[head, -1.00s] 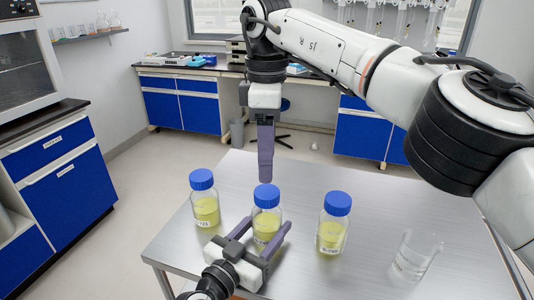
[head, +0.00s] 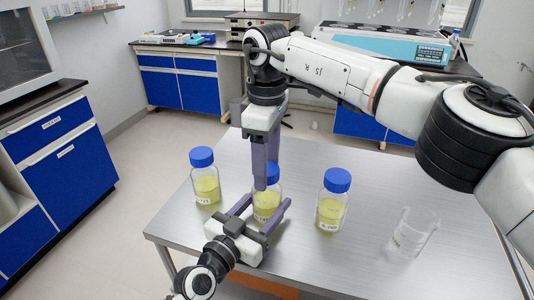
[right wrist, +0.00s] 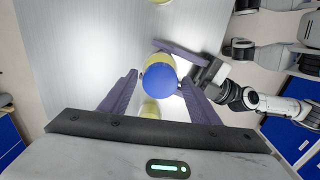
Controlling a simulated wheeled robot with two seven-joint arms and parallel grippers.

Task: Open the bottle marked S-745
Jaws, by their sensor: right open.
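Three clear bottles with blue caps and yellow contents stand upright in a row on the table: a left bottle (head: 205,188), a middle bottle (head: 267,204) and a right bottle (head: 331,213). The left and right labels are too small to read surely; the middle label is hidden. My left gripper (head: 268,200) has its fingers on either side of the middle bottle's body; whether they press on it is unclear. My right gripper (head: 257,187) points down at the middle bottle, open. In the right wrist view, the blue cap (right wrist: 160,83) lies between its spread fingers, apart from both.
An empty glass beaker (head: 411,232) stands on the metal table (head: 370,180) right of the bottles. Blue cabinets and a bench with instruments (head: 368,45) stand behind. The table is clear between the right bottle and the beaker.

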